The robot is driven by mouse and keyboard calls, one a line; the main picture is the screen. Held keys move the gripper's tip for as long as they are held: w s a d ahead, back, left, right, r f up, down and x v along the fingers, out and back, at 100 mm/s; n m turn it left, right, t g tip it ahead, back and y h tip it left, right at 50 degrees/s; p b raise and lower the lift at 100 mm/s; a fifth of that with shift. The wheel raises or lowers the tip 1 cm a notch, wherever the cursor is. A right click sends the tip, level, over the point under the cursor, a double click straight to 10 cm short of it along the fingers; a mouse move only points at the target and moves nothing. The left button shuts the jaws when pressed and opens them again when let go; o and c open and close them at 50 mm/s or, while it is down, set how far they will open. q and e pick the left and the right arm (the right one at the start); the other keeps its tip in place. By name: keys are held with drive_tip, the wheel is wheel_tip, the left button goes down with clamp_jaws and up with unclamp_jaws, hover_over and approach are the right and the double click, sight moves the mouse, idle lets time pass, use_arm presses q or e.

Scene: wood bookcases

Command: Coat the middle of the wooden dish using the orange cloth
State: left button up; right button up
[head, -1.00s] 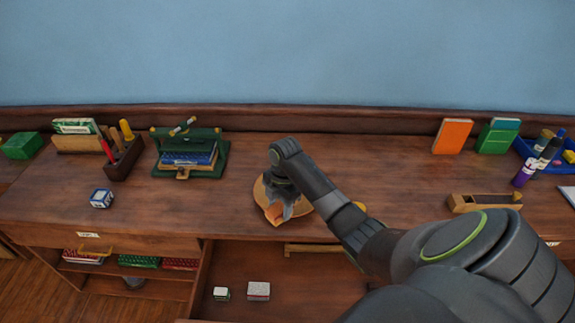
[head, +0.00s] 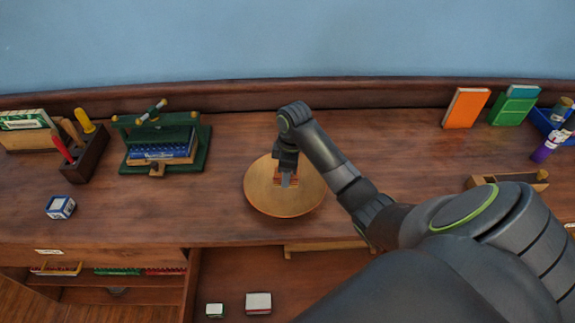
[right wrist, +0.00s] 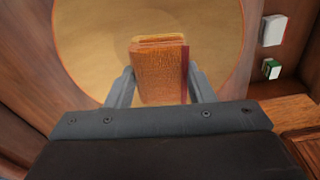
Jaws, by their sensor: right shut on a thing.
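The wooden dish (head: 262,203) is a round, shallow, light-wood dish on the desk top near its front edge. It fills much of the right wrist view (right wrist: 90,50). My right gripper (head: 287,180) is over the middle of the dish, pointing down. It is shut on the orange cloth (right wrist: 160,75), a folded orange-brown pad between the two fingers. Only a little of the cloth (head: 279,180) shows in the head view, behind the fingers. I cannot tell whether the cloth touches the dish. My left gripper is not in view.
A green book press (head: 195,155) and a pen block (head: 85,155) stand to the left, with a blue-white cube (head: 60,207). An open drawer (head: 225,275) lies below the front edge. A wooden tray (head: 510,181) is at the right.

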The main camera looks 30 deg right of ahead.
drive_tip(key=shift+r+m, duration=0.35)
drive_tip(key=shift+m, duration=0.65)
drive_tip(key=m, duration=0.1)
drive_tip(key=r+m, duration=0.1)
drive_tip(key=m, duration=0.2)
drive_tip(key=shift+s+a+r+t, duration=0.1)
drive_tip(key=shift+s+r+t, duration=0.05)
drive_tip(key=shift+r+t, duration=0.2)
drive_tip(key=shift+m, duration=0.6)
wheel_tip(320, 180, down, 5)
drive_tip(key=b, duration=0.6)
drive_tip(key=shift+f+b, duration=0.2)
drive_tip(key=shift+b, duration=0.1)
drive_tip(key=shift+f+b, duration=0.2)
drive_tip(key=shift+b, duration=0.15)
drive_tip(key=shift+f, duration=0.7)
